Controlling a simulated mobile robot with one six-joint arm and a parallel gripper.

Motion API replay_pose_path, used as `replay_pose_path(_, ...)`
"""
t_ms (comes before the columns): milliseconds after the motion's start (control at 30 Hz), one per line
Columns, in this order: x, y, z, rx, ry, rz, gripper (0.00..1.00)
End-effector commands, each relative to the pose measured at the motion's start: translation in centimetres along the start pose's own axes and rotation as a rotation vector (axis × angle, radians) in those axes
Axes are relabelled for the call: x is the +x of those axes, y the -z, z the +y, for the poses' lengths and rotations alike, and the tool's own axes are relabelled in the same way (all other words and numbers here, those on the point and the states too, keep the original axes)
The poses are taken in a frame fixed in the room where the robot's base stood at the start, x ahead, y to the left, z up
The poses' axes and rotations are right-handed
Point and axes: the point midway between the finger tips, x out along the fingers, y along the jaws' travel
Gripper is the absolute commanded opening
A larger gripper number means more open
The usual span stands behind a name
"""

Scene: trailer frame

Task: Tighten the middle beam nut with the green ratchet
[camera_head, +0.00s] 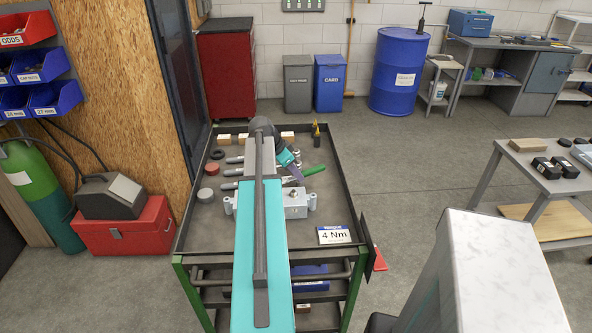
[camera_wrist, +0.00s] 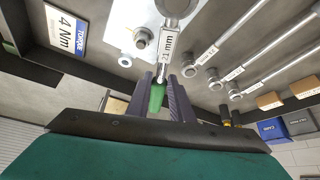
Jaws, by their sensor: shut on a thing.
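My gripper (camera_wrist: 162,82) is shut on the green handle (camera_wrist: 157,98) of a ratchet in the wrist view. The ratchet's grey shaft has a "21 mm" label (camera_wrist: 170,45), and its round head is cut off at the top edge. In the head view the green handle (camera_head: 315,169) sticks out to the right of my gripper (camera_head: 293,175). A pale grey beam block (camera_head: 296,203) lies on the cart in front of it, partly hidden by my arm. A nut (camera_wrist: 143,39) on the block shows left of the ratchet shaft; I cannot tell which beam nut it is.
The cart tray (camera_head: 340,180) has raised dark edges. More labelled ratchets (camera_wrist: 213,80) lie to the right in the wrist view. Wooden blocks (camera_head: 288,137) line the far edge.

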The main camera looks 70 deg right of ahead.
Motion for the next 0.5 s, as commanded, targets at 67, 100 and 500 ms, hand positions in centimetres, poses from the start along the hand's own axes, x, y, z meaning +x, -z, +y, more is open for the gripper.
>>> replay_pose_path(67, 0.0, 0.1, 0.1, 0.006, -0.002, 0.001, 0.0)
replay_pose_path(100, 0.0, 0.0, 0.1, 0.012, -0.006, 0.001, 0.0)
replay_pose_path(500, -0.1, 0.0, 1.6, 0.136, -0.075, 0.002, 0.0)
